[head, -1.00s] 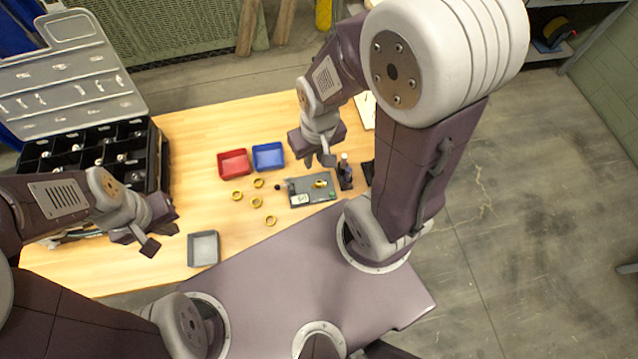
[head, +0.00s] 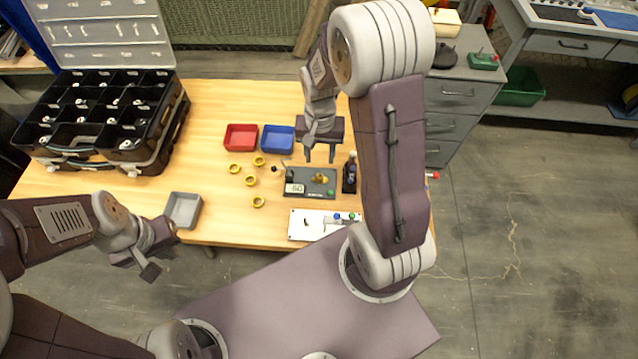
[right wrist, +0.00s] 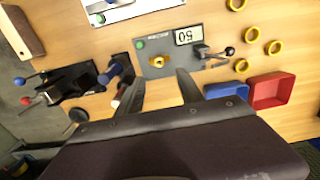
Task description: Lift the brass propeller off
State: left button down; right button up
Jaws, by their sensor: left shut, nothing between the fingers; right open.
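The brass propeller (head: 320,178) sits on a dark grey unit (head: 297,174) that has a small display and a lever. It also shows in the right wrist view (right wrist: 158,61), on the same unit (right wrist: 168,44), whose display reads 50. My right gripper (head: 321,156) is open and empty, with its fingers pointing down just behind the unit in the head view. In the right wrist view its fingertips (right wrist: 158,82) lie on either side of the line to the propeller, apart from it. My left gripper (head: 148,268) is shut and empty, low at the left, off the table's front edge.
Several brass-coloured rings (head: 250,181) lie left of the unit. A red tray (head: 241,150) and a blue tray (head: 278,151) stand behind them. A grey tray (head: 183,226) and a black case (head: 75,150) are at left. A dark bottle-like item (head: 349,177) stands close right of the unit.

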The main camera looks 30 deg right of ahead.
aim_at(320, 174)
jog(key=f, duration=0.3)
jog(key=shift+s+f, duration=0.15)
jog(key=shift+s, duration=0.1)
jog(key=shift+w+f, duration=0.1)
jog(key=shift+f, duration=0.25)
notch_tip(320, 174, down, 4)
jog(key=shift+a+f+b, duration=0.1)
jog(key=shift+b, duration=0.4)
jog(key=shift+f, duration=0.3)
grip_shut()
